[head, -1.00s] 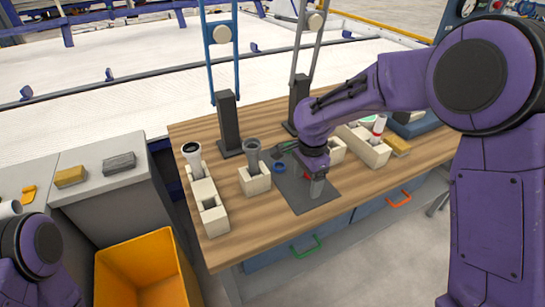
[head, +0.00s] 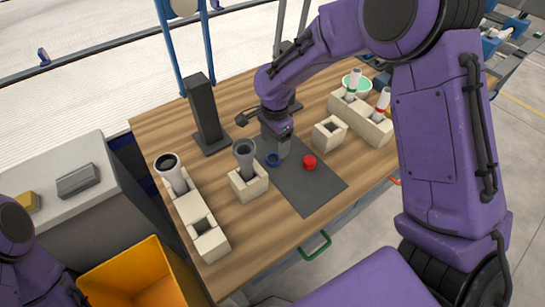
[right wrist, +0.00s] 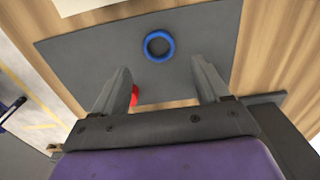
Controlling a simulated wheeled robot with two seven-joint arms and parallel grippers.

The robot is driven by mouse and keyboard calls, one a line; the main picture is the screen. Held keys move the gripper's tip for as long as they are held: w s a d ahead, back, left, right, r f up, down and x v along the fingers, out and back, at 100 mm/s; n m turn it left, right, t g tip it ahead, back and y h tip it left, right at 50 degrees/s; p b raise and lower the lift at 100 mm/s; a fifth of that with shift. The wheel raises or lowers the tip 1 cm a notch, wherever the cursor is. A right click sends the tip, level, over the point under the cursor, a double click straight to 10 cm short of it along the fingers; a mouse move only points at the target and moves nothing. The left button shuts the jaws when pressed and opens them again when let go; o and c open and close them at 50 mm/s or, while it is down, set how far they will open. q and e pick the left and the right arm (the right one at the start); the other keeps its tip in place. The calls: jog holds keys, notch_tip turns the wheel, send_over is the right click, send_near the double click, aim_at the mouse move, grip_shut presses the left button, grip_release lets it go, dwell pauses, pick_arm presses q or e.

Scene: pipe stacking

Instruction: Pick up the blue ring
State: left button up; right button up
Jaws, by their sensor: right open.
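The blue ring (head: 273,160) lies flat on the dark grey mat (head: 310,193) on the wooden table. In the right wrist view the blue ring (right wrist: 159,46) is beyond the fingertips, roughly centred between them. My right gripper (head: 279,150) is over the mat close to the ring in the head view. In the right wrist view its two fingers (right wrist: 160,78) are apart with nothing between the tips. My left arm shows at the left edge, but its gripper is out of view.
A beige block (head: 329,133) stands right. An orange bin (head: 135,277) is lower left.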

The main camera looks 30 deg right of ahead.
aim_at(274, 160)
notch_tip(274, 160, down, 6)
jog(key=shift+r+p, duration=0.1)
jog(key=shift+p, duration=0.3)
jog(key=c, duration=1.1)
